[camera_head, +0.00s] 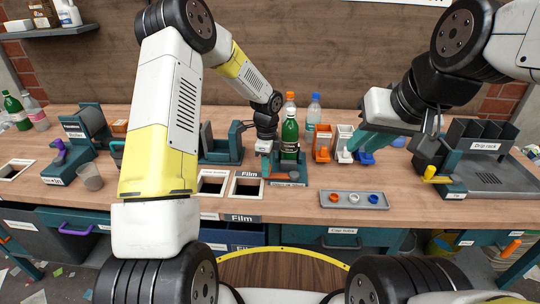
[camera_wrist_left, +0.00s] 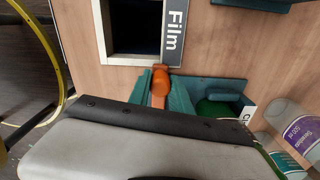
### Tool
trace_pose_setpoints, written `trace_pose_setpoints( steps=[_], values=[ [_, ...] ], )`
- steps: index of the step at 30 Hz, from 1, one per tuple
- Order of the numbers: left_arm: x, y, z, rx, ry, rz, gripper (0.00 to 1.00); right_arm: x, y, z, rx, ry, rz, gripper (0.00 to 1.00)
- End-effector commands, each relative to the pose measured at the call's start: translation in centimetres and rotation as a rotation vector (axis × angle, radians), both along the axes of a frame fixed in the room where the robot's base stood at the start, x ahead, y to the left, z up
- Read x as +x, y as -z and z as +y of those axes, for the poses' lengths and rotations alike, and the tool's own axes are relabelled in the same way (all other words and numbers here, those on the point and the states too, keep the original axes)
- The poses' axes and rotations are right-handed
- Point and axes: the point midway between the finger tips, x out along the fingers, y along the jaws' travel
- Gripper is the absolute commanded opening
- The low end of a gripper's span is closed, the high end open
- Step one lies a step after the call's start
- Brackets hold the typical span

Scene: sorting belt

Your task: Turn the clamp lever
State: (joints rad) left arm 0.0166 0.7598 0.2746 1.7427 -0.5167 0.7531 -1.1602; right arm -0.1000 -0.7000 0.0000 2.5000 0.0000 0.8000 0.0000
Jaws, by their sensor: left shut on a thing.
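The clamp lever is orange; its knob shows in the left wrist view (camera_wrist_left: 161,80), and part of the lever shows in the head view (camera_head: 278,177). It sits on the front of a teal clamp station (camera_head: 289,183). A green bottle (camera_head: 289,133) stands upright in the station. My left gripper (camera_head: 266,168) is at the lever, with its teal fingers on either side of the orange part, shut on it. The gripper body hides much of the lever. My right gripper (camera_head: 352,148) hangs over the small bins, away from the clamp; its finger gap is unclear.
A grey tray (camera_head: 353,200) with several caps lies right of the clamp. Orange, white and blue bins (camera_head: 323,143) stand behind. A drip rack (camera_head: 487,160) stands at the right.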

Motion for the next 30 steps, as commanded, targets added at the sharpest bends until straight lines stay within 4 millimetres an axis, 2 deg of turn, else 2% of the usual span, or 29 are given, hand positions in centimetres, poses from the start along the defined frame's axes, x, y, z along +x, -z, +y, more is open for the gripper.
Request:
trace_pose_setpoints(
  steps=[4, 5, 8, 19, 30],
  values=[
    [0.3, -0.1, 0.0, -0.002, 0.002, -0.009, 0.00, 0.0, 0.0, 0.0, 0.000, 0.000, 0.000, 0.23],
    [0.3, -0.1, 0.0, -0.002, 0.002, -0.010, 0.29, 0.0, 0.0, 0.0, 0.000, 0.000, 0.000, 0.23],
    [0.3, -0.1, 0.0, 0.000, 0.001, -0.008, 0.47, 0.0, 0.0, 0.0, 0.000, 0.000, 0.000, 0.23],
    [0.2, -0.5, 0.0, -0.001, 0.000, -0.006, 0.47, 0.0, 0.0, 0.0, 0.000, 0.000, 0.000, 0.23],
    [0.2, -6.3, 0.0, 0.000, 0.000, -0.007, 0.47, 0.0, 0.0, 0.0, 0.000, 0.000, 0.000, 0.23]
  ],
)
